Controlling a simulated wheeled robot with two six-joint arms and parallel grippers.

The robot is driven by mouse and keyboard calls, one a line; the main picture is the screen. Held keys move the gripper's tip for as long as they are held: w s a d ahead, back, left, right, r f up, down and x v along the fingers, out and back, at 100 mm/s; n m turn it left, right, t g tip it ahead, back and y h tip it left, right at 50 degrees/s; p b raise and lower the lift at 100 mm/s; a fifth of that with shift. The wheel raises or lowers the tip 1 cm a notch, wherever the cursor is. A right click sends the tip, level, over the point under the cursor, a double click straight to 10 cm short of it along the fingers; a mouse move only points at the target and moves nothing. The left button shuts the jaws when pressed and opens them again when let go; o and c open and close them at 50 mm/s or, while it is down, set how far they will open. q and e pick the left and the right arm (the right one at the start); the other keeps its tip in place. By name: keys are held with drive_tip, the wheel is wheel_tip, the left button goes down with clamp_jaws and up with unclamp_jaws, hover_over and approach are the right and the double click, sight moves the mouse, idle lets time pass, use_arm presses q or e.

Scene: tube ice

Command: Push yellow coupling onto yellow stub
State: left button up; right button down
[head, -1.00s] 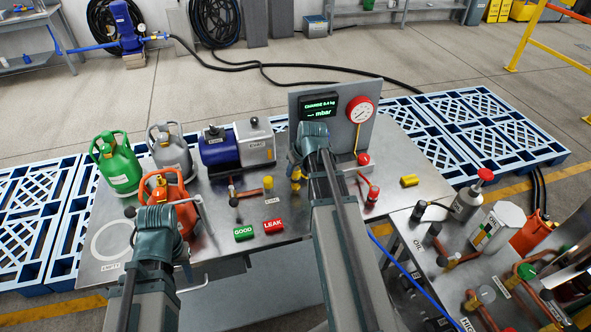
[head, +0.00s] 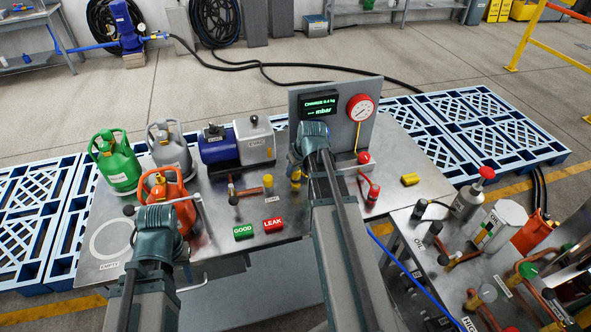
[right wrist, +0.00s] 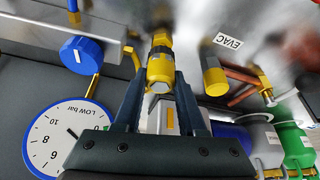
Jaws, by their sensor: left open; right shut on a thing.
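My right gripper (right wrist: 157,92) is shut on a yellow coupling (right wrist: 160,72) with a dark ring, seen in the right wrist view. In the head view my right gripper (head: 298,166) is in front of the gauge panel, with yellow (head: 295,177) showing at its fingers. A yellow-ended stub (right wrist: 214,78) stands beside the coupling near the EVAC label, apart from it; it also shows in the head view (head: 268,181).
The orange cylinder (head: 162,184), green cylinder (head: 118,164) and grey cylinder (head: 171,150) stand at the left. A blue-and-grey pump (head: 222,148) is behind the stub. The gauge panel (head: 335,115) rises behind my right gripper.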

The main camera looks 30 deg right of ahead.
drive_tip(key=shift+f+b, duration=0.6)
drive_tip(key=shift+f, duration=0.15)
idle(0.6)
drive_tip(key=shift+c, duration=2)
unclamp_jaws()
drive_tip(key=shift+r, duration=0.1)
drive_tip(key=p+v, duration=1.2)
drive_tip(key=v, duration=0.1)
drive_tip(key=shift+r+p, duration=0.3)
drive_tip(key=shift+p, duration=0.1)
drive_tip(key=shift+s, duration=0.1)
drive_tip(key=s+a+f+n+g+b, duration=0.1)
drive_tip(key=s+a+f+b, duration=0.1)
drive_tip(key=a, duration=0.8)
drive_tip(key=s+a+f+n+g+h+b, duration=0.1)
drive_tip(key=s+a+f+g+b, duration=0.1)
drive_tip(key=a, duration=0.8)
drive_tip(key=s+a+f+n+g+b, duration=0.1)
drive_tip(key=s+a+f, duration=0.4)
drive_tip(key=a, duration=0.5)
drive_tip(key=shift+s+a+n+g+b, duration=0.25)
drive_tip(key=shift+s+n+g+b, duration=0.2)
drive_tip(key=shift+s+b, duration=0.8)
